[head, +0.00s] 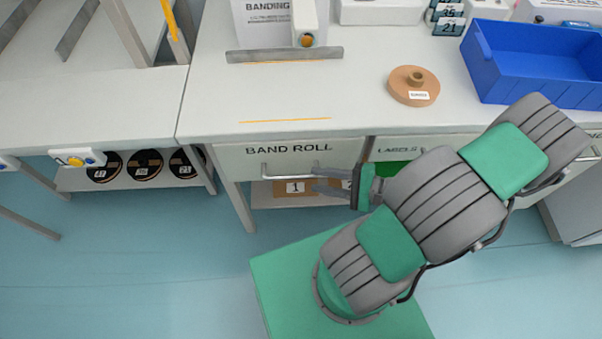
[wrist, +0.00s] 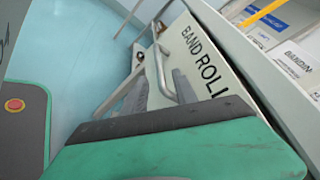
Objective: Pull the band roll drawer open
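The band roll drawer (head: 240,168) has a pale front lettered BAND ROLL. It looks shut, about level with the labels drawer beside it. Its metal bar handle (head: 272,178) runs across the front; it also shows in the wrist view (wrist: 160,62). My gripper (head: 317,181) is at the right end of the handle, its fingers pointing left. In the wrist view my gripper (wrist: 158,80) has its two grey fingers spread apart, with the handle bar showing between them. I cannot tell whether a finger touches the bar.
The labels drawer (head: 393,152) is to the right. Numbered boxes (head: 293,188) sit on a shelf below. The worktop holds a brown roll (head: 413,86) and a blue bin (head: 530,65). The floor (head: 150,270) in front at the left is clear.

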